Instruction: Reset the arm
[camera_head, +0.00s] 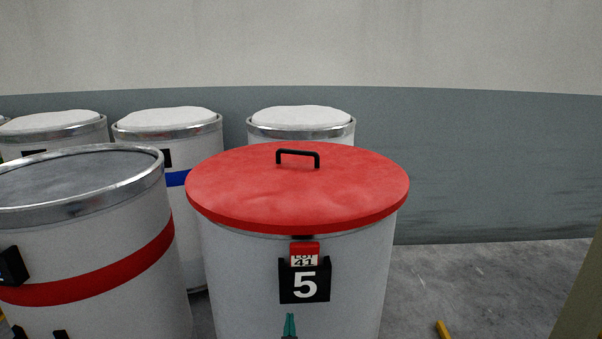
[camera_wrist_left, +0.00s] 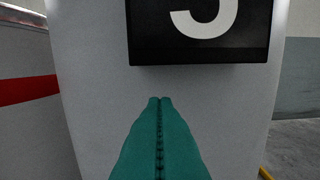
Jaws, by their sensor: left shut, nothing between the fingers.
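My left gripper (camera_head: 289,326) shows at the bottom edge of the head view as teal fingertips, below the black number 5 holder (camera_head: 304,284) on the front of a white drum (camera_head: 240,281). In the left wrist view my left gripper (camera_wrist_left: 160,102) has its two teal fingers pressed together with nothing between them. They point at the drum wall (camera_wrist_left: 88,95), just under the holder (camera_wrist_left: 200,55). I cannot tell whether the tips touch the drum. A red and white lot 41 card (camera_head: 304,252) sits in the holder. My right gripper is not in view.
A red lid (camera_head: 298,190) with a black handle (camera_head: 297,153) covers the drum. An open-topped drum with a red band (camera_head: 110,276) stands to the left. Several drums with white contents stand behind, one with a blue band (camera_head: 177,178).

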